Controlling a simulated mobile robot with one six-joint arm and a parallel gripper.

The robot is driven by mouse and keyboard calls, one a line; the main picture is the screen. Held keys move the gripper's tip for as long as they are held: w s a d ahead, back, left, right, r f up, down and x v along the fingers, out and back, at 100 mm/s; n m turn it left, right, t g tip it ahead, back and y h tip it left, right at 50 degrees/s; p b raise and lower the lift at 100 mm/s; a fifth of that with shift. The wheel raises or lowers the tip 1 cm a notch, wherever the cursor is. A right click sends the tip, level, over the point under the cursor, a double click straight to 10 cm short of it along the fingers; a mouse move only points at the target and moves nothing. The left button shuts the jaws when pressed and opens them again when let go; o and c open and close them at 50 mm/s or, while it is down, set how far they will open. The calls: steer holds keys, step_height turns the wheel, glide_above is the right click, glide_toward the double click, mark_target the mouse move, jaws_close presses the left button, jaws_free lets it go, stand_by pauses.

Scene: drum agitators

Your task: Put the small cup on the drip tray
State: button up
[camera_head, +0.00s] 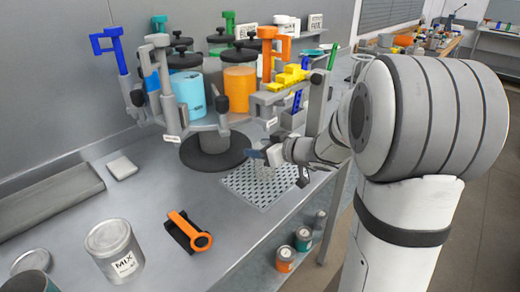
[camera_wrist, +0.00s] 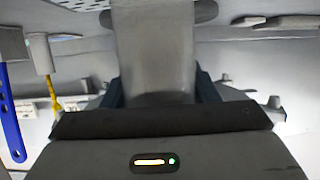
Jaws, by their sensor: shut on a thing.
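The small cup (camera_wrist: 155,50) is a plain grey piece between the two dark blue fingers of my gripper (camera_wrist: 158,88) in the wrist view. My gripper is shut on it. In the head view my gripper (camera_head: 259,154) is over the back part of the drip tray (camera_head: 262,193), a light perforated plate on the bench. The cup cannot be made out clearly there, so I cannot tell its height above the tray. A perforated strip of the tray (camera_wrist: 150,12) also shows at the top of the wrist view.
The paint dispenser with its blue canister (camera_head: 188,92) and orange canister (camera_head: 239,82) stands just behind and left of my gripper. The bench between tool and tray is clear.

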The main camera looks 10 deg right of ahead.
steer(key=o, duration=1)
steer(key=shift+f, duration=0.1)
steer(key=shift+o, duration=0.2)
steer(key=shift+s+d+r, duration=0.1)
steer(key=shift+r, duration=0.15)
steer(key=s+d+r+m+t+h+p, duration=0.25)
steer(key=s+d+r+h, duration=0.4)
steer(key=d, duration=0.35)
steer(key=s+a+f+m+g, duration=0.1)
steer(key=s+a+f+g, duration=0.2)
steer(key=s, duration=0.4)
steer(key=s+a+f+m+g+h, duration=0.1)
steer(key=s+a+f+m+g, duration=0.1)
steer(key=s, duration=0.5)
steer(key=s+a+f+m+g, duration=0.1)
steer(key=s+a+f+g, duration=0.3)
steer(key=s+g, duration=0.2)
steer(key=shift+s+a+m+h+b, duration=0.3)
steer(key=shift+s+m+h, duration=0.05)
steer(key=shift+s, duration=0.45)
